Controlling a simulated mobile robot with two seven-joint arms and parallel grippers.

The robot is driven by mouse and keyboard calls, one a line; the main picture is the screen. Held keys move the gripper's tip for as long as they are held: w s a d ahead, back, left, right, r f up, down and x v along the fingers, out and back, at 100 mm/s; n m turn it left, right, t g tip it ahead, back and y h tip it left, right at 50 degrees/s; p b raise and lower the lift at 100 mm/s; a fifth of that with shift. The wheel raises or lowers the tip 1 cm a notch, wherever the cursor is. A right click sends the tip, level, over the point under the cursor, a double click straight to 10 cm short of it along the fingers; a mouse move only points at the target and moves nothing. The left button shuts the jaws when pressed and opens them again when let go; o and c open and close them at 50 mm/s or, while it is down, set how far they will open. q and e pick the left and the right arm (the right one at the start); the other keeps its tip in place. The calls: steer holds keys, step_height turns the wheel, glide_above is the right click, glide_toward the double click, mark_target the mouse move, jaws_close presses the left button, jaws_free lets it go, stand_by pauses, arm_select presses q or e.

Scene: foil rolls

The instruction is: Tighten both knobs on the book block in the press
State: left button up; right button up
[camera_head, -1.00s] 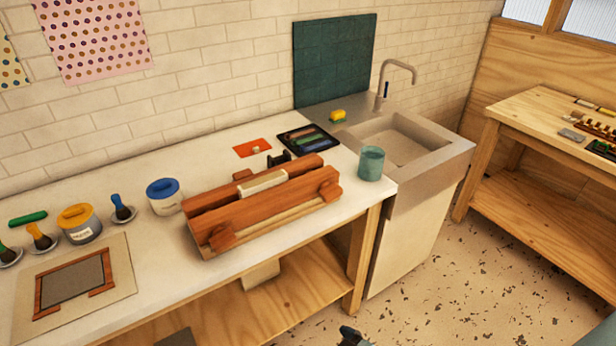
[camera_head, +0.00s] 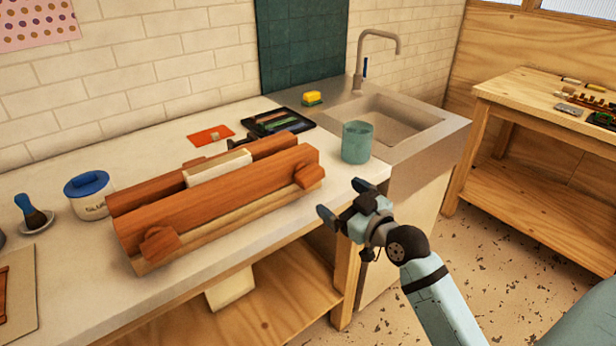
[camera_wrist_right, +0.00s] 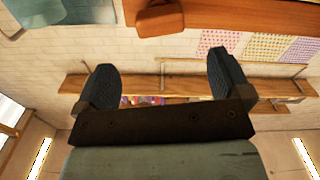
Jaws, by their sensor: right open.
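The wooden press (camera_head: 225,205) stands on the white counter with the pale book block (camera_head: 217,167) held upright between its two beams. One wooden knob (camera_head: 160,245) is on the front face near its left end, and the other knob (camera_head: 308,176) is near its right end. My right gripper (camera_head: 340,200) is open and empty, in front of the counter edge, to the right of the press and apart from it. In the right wrist view, its fingers (camera_wrist_right: 162,85) are spread, with the press (camera_wrist_right: 225,20) and one knob (camera_wrist_right: 160,17) at the top. My left gripper is out of view.
A teal cup (camera_head: 357,142) stands near the counter's right end, close to the sink (camera_head: 400,135). A glue jar (camera_head: 90,195) stands left of the press. A black tray (camera_head: 278,122) and an orange card (camera_head: 210,135) lie behind it.

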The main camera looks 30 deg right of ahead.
mark_target(315, 181)
steer(key=w, duration=1.1)
steer(key=shift+w+a+f, duration=0.1)
steer(key=shift+w+a, duration=0.15)
steer(key=shift+a, duration=0.15)
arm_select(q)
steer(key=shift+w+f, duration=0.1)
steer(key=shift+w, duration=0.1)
arm_select(e)
steer(key=shift+c, duration=0.3)
